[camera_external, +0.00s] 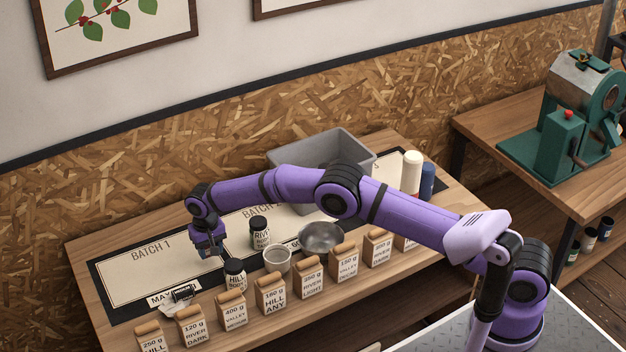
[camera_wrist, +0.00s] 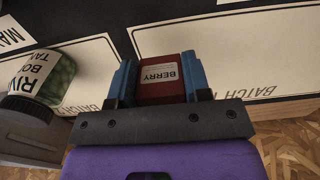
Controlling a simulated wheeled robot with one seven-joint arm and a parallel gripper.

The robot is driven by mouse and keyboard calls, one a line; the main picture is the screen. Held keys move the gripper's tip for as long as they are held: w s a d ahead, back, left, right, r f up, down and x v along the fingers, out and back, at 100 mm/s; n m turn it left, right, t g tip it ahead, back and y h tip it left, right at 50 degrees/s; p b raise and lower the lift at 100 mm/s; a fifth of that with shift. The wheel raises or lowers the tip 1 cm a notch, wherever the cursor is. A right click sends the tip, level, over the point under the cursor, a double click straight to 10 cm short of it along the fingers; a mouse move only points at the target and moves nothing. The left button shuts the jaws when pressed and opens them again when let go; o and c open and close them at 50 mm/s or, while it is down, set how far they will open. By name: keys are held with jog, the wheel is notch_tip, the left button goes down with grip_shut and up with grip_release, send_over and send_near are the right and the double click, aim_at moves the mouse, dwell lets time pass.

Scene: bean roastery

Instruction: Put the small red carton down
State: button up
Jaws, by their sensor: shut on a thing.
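The small red carton (camera_wrist: 160,91), with a white BERRY label, shows in the wrist view between the blue fingers of my gripper (camera_wrist: 160,72). The fingers are shut on its two sides. In the external view my gripper (camera_external: 207,248) hangs over the right part of the BATCH 1 panel (camera_external: 140,273), and the carton is too small or hidden to make out there. From these views I cannot tell how high the carton is above the mat.
A metal bowl (camera_external: 322,237), a pale cup (camera_external: 277,260) and a grey bin (camera_external: 368,160) are farther right. Several labelled bean bags (camera_external: 271,294) line the front edge. BATCH 1's left part looks clear.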

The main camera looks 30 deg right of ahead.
aim_at(213, 266)
jog(key=shift+f, duration=1.9)
jog(key=o, duration=0.9)
jog(key=shift+f, duration=0.15)
notch_tip(213, 266, up, 12)
jog(key=shift+r, duration=0.2)
